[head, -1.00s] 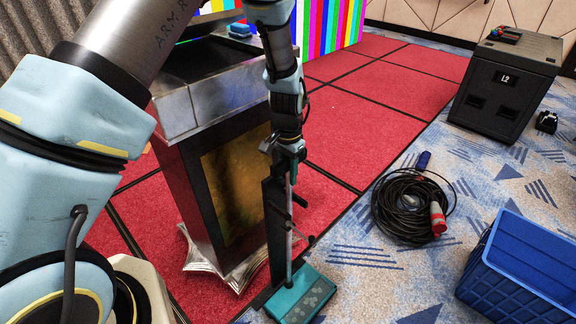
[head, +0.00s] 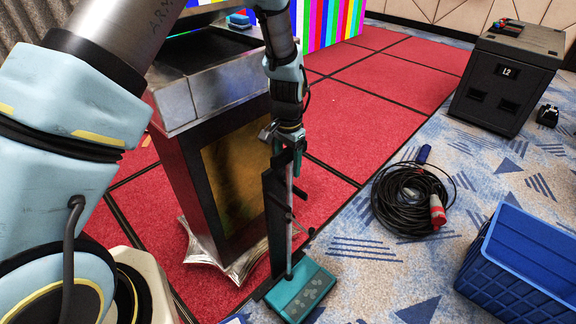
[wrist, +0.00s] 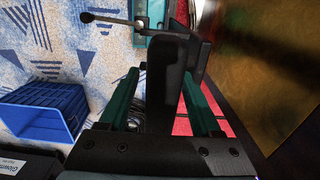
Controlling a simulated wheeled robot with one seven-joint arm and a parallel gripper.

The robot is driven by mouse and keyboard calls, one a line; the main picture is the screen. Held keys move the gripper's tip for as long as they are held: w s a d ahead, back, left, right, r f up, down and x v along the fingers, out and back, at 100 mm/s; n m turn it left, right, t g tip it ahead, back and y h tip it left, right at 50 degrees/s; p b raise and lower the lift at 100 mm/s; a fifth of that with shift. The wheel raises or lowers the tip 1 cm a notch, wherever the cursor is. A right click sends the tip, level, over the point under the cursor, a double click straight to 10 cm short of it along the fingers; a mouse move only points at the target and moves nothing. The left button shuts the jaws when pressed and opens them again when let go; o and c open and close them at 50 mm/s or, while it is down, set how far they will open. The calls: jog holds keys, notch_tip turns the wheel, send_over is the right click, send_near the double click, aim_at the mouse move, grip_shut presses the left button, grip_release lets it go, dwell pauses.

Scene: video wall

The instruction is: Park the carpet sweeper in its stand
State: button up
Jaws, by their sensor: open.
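The carpet sweeper (head: 304,291) stands upright on the floor, its teal head low and its thin silver pole rising beside the black stand (head: 274,222). Part of its teal head shows at the top of the wrist view (wrist: 142,22). The stand is a tall dark post with small pegs sticking out to the right. My gripper (head: 285,158) is open at the top of the post and pole. In the wrist view, its two teal fingers (wrist: 160,80) lie either side of a dark upright part; I cannot tell whether this is the sweeper's grip or the post.
A metal-edged pedestal (head: 195,165) stands close left of the stand. A coiled black cable (head: 400,205) lies to the right on the carpet. A blue crate (head: 520,265) is at right, and a black case (head: 505,85) behind. Red floor behind the stand is clear.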

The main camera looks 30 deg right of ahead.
notch_tip(320, 180, up, 11)
jog(key=shift+r+b, duration=0.1)
jog(key=shift+b, duration=1)
